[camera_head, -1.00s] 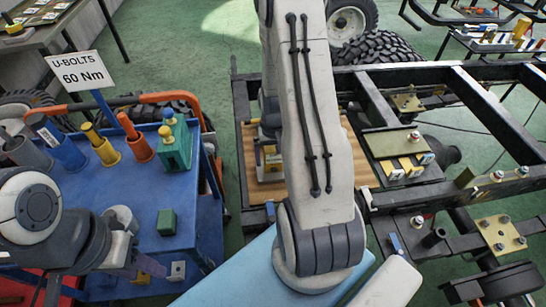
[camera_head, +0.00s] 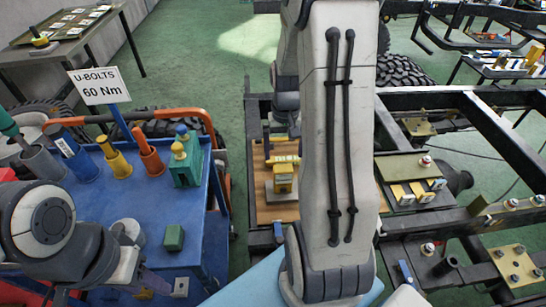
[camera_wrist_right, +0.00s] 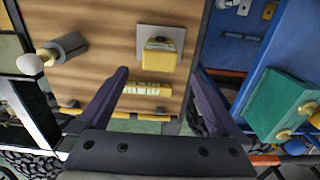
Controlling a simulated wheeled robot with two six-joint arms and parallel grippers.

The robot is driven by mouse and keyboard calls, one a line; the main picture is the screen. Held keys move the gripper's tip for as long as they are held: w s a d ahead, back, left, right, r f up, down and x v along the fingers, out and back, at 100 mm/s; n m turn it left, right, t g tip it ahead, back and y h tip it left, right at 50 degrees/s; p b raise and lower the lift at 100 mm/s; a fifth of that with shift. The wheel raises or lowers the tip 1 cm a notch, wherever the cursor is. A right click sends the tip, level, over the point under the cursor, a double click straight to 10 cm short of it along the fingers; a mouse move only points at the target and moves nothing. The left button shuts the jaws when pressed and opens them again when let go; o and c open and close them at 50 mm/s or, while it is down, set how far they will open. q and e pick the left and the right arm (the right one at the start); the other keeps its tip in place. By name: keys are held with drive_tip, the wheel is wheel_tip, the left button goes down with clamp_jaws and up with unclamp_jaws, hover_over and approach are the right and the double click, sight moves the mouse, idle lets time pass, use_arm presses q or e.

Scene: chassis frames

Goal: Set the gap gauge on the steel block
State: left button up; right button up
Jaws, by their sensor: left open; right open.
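On a wooden board (camera_head: 264,207), a yellow block (camera_head: 284,172) stands on a grey square plate (camera_head: 292,194), which looks like the steel block. A yellow bar with markings (camera_head: 283,160) lies just behind it. In the right wrist view the plate (camera_wrist_right: 145,34), yellow block (camera_wrist_right: 159,57) and marked bar (camera_wrist_right: 147,90) show from above. I cannot tell which yellow piece is the gap gauge. My right gripper (camera_wrist_right: 163,73) is open and empty, its fingers either side of the marked bar in the picture, apparently above it. My left gripper (camera_head: 108,288) is partly in view at the lower left, open.
A blue cart (camera_head: 134,212) with coloured cups and a green block (camera_head: 186,164) stands left of the board. A black chassis frame (camera_head: 458,223) lies to the right. A grey cylinder (camera_wrist_right: 68,47) is on the board. My right arm hides part of the board.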

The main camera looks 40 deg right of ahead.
drive_tip(key=s+a+r+n, duration=0.1)
drive_tip(key=a+r+n, duration=0.2)
drive_tip(key=a, duration=0.7)
drive_tip(key=s+a+r+n, duration=0.1)
drive_tip(key=a+r+n, duration=0.25)
drive_tip(key=a, duration=0.65)
drive_tip(key=s+a+r+n+y, duration=0.1)
drive_tip(key=s+a+r+n, duration=0.1)
drive_tip(key=s+a+n, duration=0.5)
drive_tip(key=s+a, duration=0.4)
drive_tip(key=s, duration=0.3)
drive_tip(key=shift+s+r, duration=0.15)
drive_tip(key=shift+r, duration=0.2)
